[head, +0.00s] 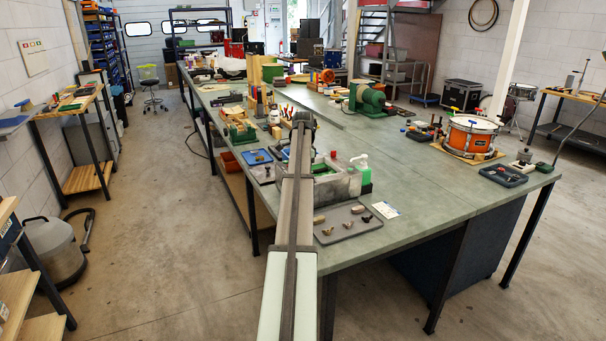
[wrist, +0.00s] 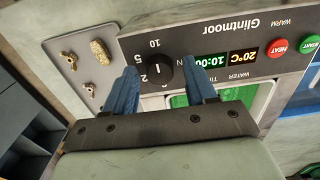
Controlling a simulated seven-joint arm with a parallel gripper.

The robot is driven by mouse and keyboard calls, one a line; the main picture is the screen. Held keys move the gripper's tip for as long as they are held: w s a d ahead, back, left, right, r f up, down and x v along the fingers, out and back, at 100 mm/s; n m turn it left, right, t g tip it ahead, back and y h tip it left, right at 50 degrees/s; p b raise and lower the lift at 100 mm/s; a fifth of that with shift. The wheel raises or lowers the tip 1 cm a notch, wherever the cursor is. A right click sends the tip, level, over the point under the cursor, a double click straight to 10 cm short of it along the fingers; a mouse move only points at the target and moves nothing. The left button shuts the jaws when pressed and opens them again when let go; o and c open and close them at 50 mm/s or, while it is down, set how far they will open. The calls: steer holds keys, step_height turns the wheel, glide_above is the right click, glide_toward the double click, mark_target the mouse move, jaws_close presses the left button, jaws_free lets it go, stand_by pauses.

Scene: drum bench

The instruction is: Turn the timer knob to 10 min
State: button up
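The timer knob (wrist: 158,73) is a small black dial on the dark control panel (wrist: 225,42) marked Glintmoor, seen upside down in the wrist view. A pale pointer line shows on the knob; its exact setting is hard to read. Marks 10, 5 and 2 stand around it, partly covered. The green timer display (wrist: 211,61) reads about 10:00, partly behind a finger. My gripper (wrist: 163,72) is open, with one blue finger on each side of the knob. Gaps show between fingers and knob. In the head view my arm partly covers the grey cleaner (head: 340,187).
Red HEAT (wrist: 277,47) and green START (wrist: 309,45) buttons sit right of the temperature display (wrist: 243,55). A grey tray (wrist: 78,42) with small brass parts lies left of the panel.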

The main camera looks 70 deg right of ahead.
step_height(320, 180, up, 14)
stand_by(0.8)
steer(key=shift+f, duration=0.15)
stand_by(0.4)
